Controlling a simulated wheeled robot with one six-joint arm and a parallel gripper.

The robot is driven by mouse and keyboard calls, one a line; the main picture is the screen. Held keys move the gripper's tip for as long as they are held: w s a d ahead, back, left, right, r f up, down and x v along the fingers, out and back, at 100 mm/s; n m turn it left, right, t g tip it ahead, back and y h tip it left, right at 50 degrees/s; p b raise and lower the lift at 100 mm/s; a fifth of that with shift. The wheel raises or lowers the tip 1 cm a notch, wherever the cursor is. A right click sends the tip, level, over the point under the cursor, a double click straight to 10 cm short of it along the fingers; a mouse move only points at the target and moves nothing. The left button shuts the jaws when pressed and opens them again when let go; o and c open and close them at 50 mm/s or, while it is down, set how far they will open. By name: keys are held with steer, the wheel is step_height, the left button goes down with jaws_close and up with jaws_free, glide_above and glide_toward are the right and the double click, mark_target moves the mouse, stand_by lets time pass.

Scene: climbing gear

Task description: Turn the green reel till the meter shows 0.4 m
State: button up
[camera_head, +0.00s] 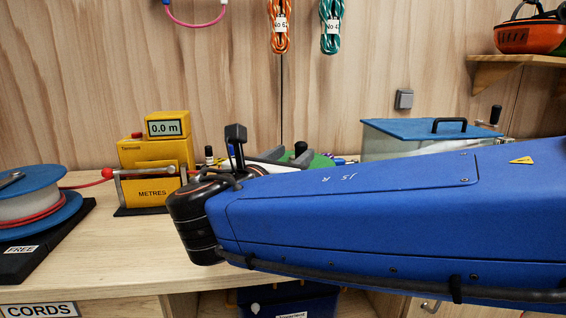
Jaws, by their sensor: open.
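The green reel (322,161) lies on the bench behind the end of my arm, and only part of its green disc shows. A black knob (300,148) stands up on it. My gripper (289,155) is open at the reel, its grey fingers close to the knob. My arm hides its lower part, and I cannot tell whether the fingers touch the knob. The yellow meter (167,126) has a display reading 0.0 m. Its lower yellow box is marked METRES. A red cord runs to its left side.
A blue and white reel (32,202) marked FREE sits at the left. A clear box with a blue lid (430,128) stands behind my arm. Coiled orange (281,25) and teal (331,25) cords hang on the wall.

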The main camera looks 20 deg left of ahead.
mark_target(306, 144)
steer(key=w, duration=0.9)
steer(key=shift+w+d, duration=0.15)
steer(key=shift+w, duration=0.05)
